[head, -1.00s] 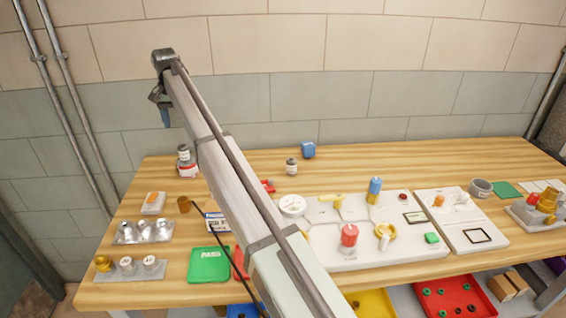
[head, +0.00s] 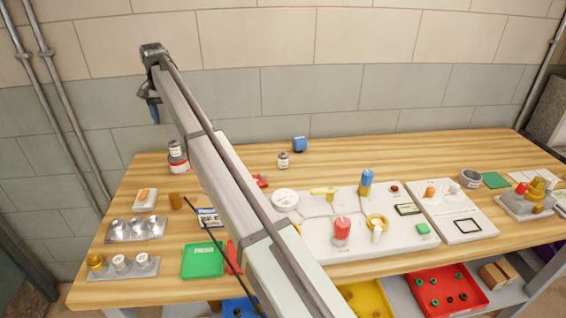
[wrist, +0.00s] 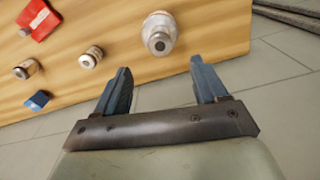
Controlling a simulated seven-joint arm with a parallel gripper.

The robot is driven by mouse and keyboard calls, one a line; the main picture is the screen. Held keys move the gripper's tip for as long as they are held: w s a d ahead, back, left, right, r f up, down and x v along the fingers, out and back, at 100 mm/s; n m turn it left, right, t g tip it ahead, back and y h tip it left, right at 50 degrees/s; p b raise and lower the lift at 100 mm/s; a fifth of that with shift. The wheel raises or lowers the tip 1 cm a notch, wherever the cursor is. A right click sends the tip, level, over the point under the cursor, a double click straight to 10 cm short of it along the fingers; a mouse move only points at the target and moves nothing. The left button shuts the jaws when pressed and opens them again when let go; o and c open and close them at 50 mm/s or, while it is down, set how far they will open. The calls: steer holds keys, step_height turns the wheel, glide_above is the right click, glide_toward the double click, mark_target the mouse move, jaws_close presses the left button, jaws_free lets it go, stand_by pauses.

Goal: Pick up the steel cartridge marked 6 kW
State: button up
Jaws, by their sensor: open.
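No 6 kW mark is readable in either view, so I cannot tell which cylinder is the steel cartridge. A small steel-coloured cylinder (head: 283,160) stands at the table's back middle. Another grey cylinder (head: 176,148) stands on a red-and-white piece at the back left. The wrist view shows a large pale metallic cylinder (wrist: 158,33) beyond the fingertips, and smaller cylinders (wrist: 90,57) and (wrist: 26,69) to its left. My gripper (head: 153,112) is raised behind the table's left end, near the wall. In the wrist view my gripper (wrist: 160,65) is open and empty between its blue fingers.
The front left holds a rack of silver cylinders (head: 137,229), a rack with gold and white-topped cylinders (head: 122,265) and a green PASS tray (head: 203,260). A white panel (head: 325,245) fills the middle. The back of the wooden table (head: 400,153) is mostly clear.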

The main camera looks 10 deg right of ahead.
steer(key=w+d+m, duration=0.1)
steer(key=w+d, duration=0.3)
steer(key=d, duration=0.6)
steer(key=n, duration=0.4)
glide_above(283, 154)
step_height(283, 154, down, 5)
steer(key=n, duration=1)
steer(key=f, duration=0.7)
steer(key=shift+s+f, duration=0.15)
steer(key=shift+s, duration=0.1)
steer(key=shift+w+f, duration=0.2)
steer(key=shift+f, duration=1.4)
steer(key=shift+w+f, duration=0.15)
steer(key=shift+f, duration=1.4)
steer(key=c, duration=1.3)
